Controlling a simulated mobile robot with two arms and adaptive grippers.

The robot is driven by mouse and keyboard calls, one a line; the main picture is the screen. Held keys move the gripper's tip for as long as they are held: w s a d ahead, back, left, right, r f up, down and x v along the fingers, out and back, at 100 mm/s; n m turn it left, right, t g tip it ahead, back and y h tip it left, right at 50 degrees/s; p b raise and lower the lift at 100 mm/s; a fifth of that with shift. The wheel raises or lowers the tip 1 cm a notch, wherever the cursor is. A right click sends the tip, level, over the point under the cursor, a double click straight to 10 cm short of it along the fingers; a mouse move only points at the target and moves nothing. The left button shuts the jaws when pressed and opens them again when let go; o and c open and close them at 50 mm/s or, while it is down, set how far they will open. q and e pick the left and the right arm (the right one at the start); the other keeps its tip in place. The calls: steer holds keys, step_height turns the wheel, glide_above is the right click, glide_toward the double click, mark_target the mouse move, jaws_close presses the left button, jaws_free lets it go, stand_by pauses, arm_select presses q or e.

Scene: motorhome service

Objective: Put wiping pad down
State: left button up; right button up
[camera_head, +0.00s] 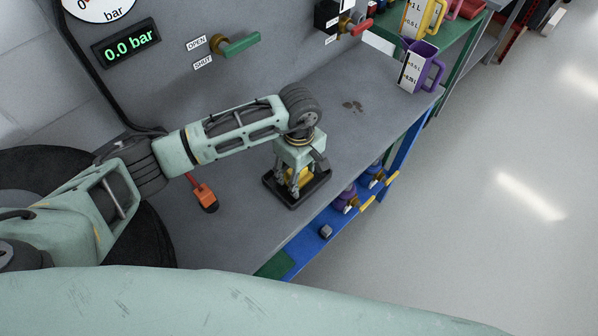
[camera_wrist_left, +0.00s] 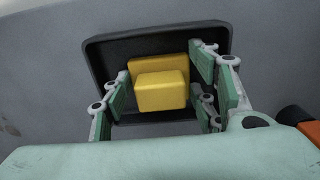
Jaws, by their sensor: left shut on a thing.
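The yellow wiping pad (camera_head: 300,178) is at my left gripper (camera_head: 297,190), which points down over a shallow black tray (camera_head: 318,189) on the grey bench. In the left wrist view the pad (camera_wrist_left: 161,91) shows as a yellow block on a wider yellow base, between the green-padded fingers of the gripper (camera_wrist_left: 166,78). My left gripper is shut on the pad. The pad is within the outline of the tray (camera_wrist_left: 100,52); I cannot tell whether it touches the tray floor. My right gripper is not in view.
An orange and black tool (camera_head: 206,196) lies on the bench left of the tray. Brown stains (camera_head: 353,106) mark the bench beyond it. A purple jug (camera_head: 421,68) stands at the far end. A green-handled valve (camera_head: 237,45) is on the back panel.

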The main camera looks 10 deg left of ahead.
arm_select(q)
steer(key=o, duration=1.1)
steer(key=shift+o, duration=0.2)
steer(key=shift+r+p, duration=0.3)
step_height(320, 180, up, 11)
steer(key=b, duration=0.3)
steer(key=shift+f, duration=0.15)
steer(key=shift+r, duration=0.5)
